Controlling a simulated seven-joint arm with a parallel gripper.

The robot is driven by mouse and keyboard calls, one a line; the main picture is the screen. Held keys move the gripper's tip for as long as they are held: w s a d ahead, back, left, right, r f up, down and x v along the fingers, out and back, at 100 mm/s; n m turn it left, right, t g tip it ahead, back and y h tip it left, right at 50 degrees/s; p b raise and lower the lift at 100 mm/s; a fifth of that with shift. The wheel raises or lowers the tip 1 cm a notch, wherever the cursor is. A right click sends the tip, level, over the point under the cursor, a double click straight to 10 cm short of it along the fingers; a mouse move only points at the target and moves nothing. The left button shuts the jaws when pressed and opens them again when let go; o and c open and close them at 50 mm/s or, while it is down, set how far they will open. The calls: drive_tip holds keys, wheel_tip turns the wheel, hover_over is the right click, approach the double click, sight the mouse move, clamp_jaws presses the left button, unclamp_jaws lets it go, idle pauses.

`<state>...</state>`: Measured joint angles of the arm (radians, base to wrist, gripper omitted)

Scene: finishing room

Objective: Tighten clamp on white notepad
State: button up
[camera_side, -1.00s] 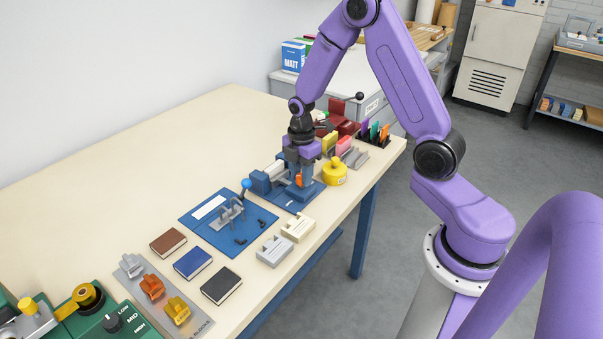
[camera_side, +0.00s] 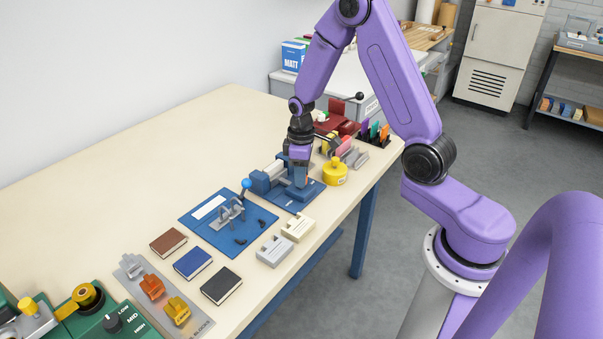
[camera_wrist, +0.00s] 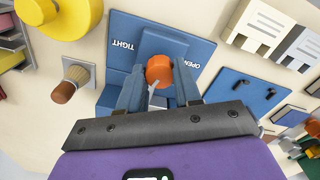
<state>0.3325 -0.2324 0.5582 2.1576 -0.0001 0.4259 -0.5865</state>
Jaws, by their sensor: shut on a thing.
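The blue clamp (camera_side: 262,184) stands on a blue base plate near the table's right edge. A whitish block, apparently the white notepad (camera_side: 274,168), sits between its jaws in the side view; I cannot make it out in the wrist view. The clamp's orange knob (camera_wrist: 159,69) shows between the printed words TIGHT, on the left, and OPEN, on the right. My gripper (camera_wrist: 159,82) points down with its two blue fingers on either side of the knob, shut on it. In the side view my gripper (camera_side: 301,184) mostly hides the knob.
A yellow round pot (camera_side: 335,172) stands close right of the clamp, with a brush (camera_wrist: 70,84) near it in the wrist view. A blue plate with a grey fixture (camera_side: 231,212) lies to the left. Cream (camera_side: 298,228) and grey (camera_side: 274,250) blocks lie in front.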

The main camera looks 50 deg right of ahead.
drive_tip(key=m, duration=0.5)
drive_tip(key=shift+m, duration=0.3)
drive_tip(key=m, duration=0.5)
drive_tip(key=shift+m, duration=0.3)
drive_tip(key=o, duration=1)
drive_tip(key=shift+o, duration=0.2)
wheel_tip(320, 180, up, 18)
drive_tip(key=shift+f, duration=0.25)
